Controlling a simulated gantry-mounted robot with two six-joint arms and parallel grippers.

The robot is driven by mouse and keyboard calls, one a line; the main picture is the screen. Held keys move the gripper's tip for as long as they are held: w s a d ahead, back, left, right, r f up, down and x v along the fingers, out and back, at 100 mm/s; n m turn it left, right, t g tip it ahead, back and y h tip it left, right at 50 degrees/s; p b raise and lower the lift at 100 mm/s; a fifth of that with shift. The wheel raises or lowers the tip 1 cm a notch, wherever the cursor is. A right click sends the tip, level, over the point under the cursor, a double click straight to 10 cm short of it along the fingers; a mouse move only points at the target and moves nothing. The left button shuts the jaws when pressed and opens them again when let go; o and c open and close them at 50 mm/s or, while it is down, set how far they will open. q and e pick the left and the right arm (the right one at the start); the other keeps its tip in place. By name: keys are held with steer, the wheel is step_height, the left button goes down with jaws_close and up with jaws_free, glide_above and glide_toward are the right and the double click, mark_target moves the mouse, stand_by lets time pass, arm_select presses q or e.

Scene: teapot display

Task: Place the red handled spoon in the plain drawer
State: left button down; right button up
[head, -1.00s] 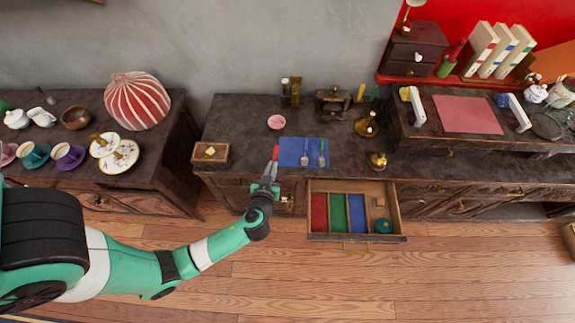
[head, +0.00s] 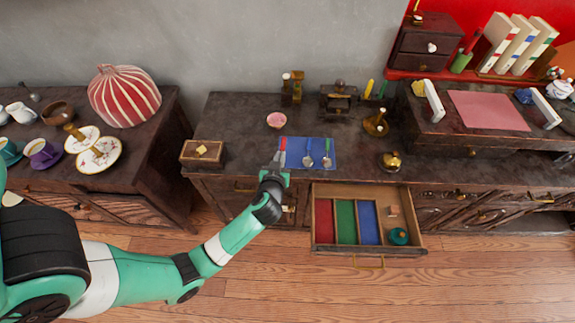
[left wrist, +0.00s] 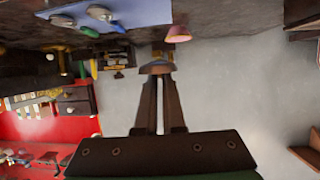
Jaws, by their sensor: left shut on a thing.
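My left gripper (head: 275,163) is shut on the red handled spoon, at the front edge of the middle cabinet top. The spoon's red handle (head: 283,143) points up past the fingertips, by the left edge of the blue mat (head: 294,159). In the left wrist view a dull rounded piece, probably the spoon's bowl (left wrist: 157,67), shows at the fingertips. The drawer (head: 367,249) below is pulled out. It has red, green and blue lined compartments and a plain wooden compartment (head: 392,227) on the right. My right gripper is not in view.
A blue handled spoon (head: 308,153) and a green handled spoon (head: 327,154) lie on the mat. A teal round pot (head: 398,236) and a small block (head: 393,211) are in the plain compartment. A wooden box (head: 202,154) stands left of my gripper.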

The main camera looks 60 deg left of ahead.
arm_select(q)
steer(key=b, duration=0.5)
glide_above(287, 161)
steer(key=f, duration=0.3)
steer(key=d+f, duration=0.1)
steer(key=f, duration=0.1)
steer(key=shift+s+f, duration=0.3)
steer(key=shift+s, duration=0.1)
steer(key=shift+w+a, duration=0.2)
steer(key=f+b, duration=0.2)
steer(key=f, duration=0.1)
steer(key=f+b, duration=0.1)
steer(key=shift+w+a+f, duration=0.15)
steer(key=shift+w+a, duration=0.2)
steer(key=shift+a, duration=0.05)
steer(key=c, duration=1)
jaws_free()
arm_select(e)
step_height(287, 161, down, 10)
